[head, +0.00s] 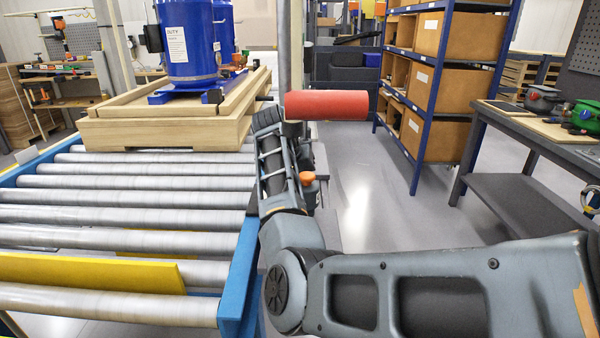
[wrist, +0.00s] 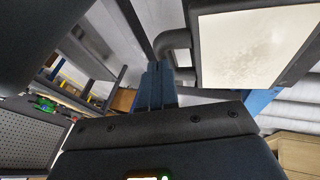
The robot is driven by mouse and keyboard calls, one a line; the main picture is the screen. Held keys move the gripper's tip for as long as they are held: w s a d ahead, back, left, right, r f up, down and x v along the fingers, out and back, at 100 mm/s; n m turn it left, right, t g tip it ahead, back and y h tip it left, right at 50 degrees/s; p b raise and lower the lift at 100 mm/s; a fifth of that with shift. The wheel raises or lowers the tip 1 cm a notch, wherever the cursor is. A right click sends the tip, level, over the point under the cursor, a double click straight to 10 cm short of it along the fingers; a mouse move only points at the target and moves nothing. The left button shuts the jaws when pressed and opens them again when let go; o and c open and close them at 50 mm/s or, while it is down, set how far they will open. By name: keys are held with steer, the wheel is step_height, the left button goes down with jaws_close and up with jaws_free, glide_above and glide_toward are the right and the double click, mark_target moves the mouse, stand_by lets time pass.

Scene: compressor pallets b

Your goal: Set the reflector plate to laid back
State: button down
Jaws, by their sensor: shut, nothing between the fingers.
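In the wrist view, a pale flat panel in a dark frame (wrist: 255,45) fills the upper right; it looks like the reflector plate. A dark curved bar (wrist: 174,42) is at its left edge. My gripper (wrist: 157,70) is shut and empty, its fingers together just below that bar. I cannot tell whether they touch it. The panel appears slanted in this view, but its true lean is unclear. In the head view I cannot make out the plate; my arm reaches up beside the conveyor, and its fingertips are not clear there.
A red cylinder (head: 335,105) is just beyond my arm in the head view. The roller conveyor (head: 120,196) bears a wooden pallet (head: 165,132) with a blue compressor (head: 190,40) at left. A blue-framed shelf (head: 432,85) and a grey workbench (head: 545,135) stand right. Floor between is clear.

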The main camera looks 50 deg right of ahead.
steer(key=shift+s+d+f, duration=0.15)
steer(key=shift+f, duration=0.45)
steer(key=v, duration=0.8)
steer(key=shift+f, duration=0.1)
